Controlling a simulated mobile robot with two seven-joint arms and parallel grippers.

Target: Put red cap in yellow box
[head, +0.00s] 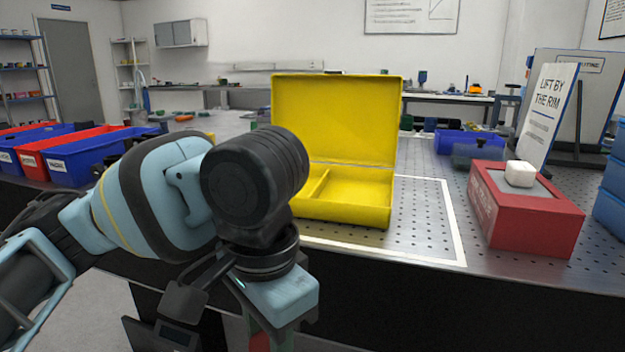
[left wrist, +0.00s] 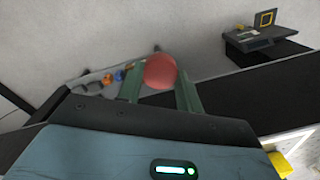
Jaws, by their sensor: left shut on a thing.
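The red cap (left wrist: 160,71) is rounded and sits between the green fingers of my left gripper (left wrist: 158,88), which is shut on it. In the head view my left gripper (head: 265,334) points down in front of the bench edge, and only a sliver of the red cap (head: 260,343) shows at the bottom. The yellow box (head: 362,208) stands open on the bench, with its lid raised at the back and a divider inside. It is beyond and to the right of my left gripper; my arm hides its left part. My right gripper is not in view.
A white-outlined area (head: 425,245) surrounds the box on the perforated bench top. To the right stand a red block (head: 535,222) with a white piece (head: 520,174) on top and a sign (head: 548,112). Blue bins (head: 85,168) and red bins line the left.

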